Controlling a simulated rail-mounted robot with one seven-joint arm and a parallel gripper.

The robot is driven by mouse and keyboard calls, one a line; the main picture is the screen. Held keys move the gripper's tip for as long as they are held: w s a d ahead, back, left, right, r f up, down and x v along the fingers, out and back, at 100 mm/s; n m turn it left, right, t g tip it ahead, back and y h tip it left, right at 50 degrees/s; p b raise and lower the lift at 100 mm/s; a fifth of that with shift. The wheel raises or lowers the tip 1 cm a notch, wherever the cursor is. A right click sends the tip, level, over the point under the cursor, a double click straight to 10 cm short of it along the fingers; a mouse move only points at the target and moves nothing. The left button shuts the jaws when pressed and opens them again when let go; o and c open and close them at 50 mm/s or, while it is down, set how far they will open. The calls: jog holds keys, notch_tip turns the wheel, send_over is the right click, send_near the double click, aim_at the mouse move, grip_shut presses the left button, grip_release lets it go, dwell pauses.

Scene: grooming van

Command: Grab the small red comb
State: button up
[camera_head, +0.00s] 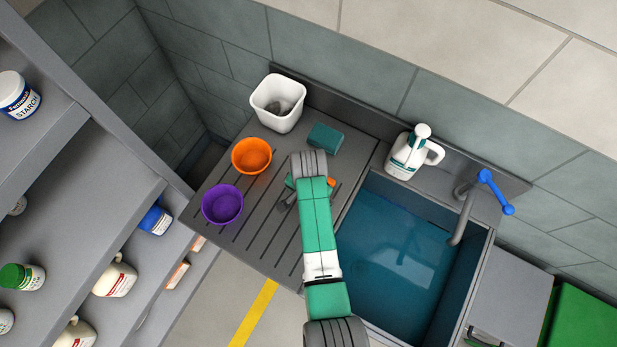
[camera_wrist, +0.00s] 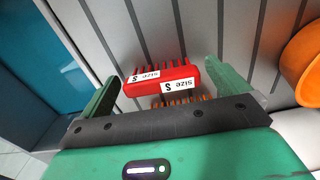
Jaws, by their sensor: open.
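The small red comb (camera_wrist: 160,80) lies on the grooved grey draining board (camera_head: 262,232), with white labels reading "SIZE S" on it. In the wrist view it sits between the two green fingers of my gripper (camera_wrist: 162,74). The fingers are open, with visible gaps on both sides of the comb. Orange-brown teeth (camera_wrist: 187,101) show just below the red body, partly hidden by my gripper's dark palm edge. I cannot tell whether they belong to the same comb. In the head view my arm hides the comb, and only part of my gripper (camera_head: 292,184) shows.
An orange bowl (camera_head: 251,156), a purple bowl (camera_head: 222,205), a white bin (camera_head: 278,103) and a teal sponge-like block (camera_head: 325,138) stand around my gripper. A water-filled sink (camera_head: 395,265) lies to the right, with a white jug (camera_head: 412,153) behind it. Shelves with bottles are at left.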

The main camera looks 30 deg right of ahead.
jog(key=c, duration=1)
jog(key=shift+r, duration=0.5)
jog(key=r, duration=0.2)
jog(key=shift+s+a+r+p, duration=0.15)
jog(key=shift+s+r+p, duration=0.2)
jog(key=shift+r, duration=0.05)
jog(key=s+a, duration=0.2)
jog(key=s, duration=0.2)
jog(key=s+a+r, duration=0.1)
jog(key=s+a, duration=0.1)
jog(key=s, duration=0.3)
jog(key=s+a+p, duration=0.1)
jog(key=s+a, duration=0.1)
jog(key=s, duration=0.2)
jog(key=shift+s+a+r, duration=0.15)
jog(key=shift+s+a, duration=0.15)
jog(key=shift+a, duration=0.05)
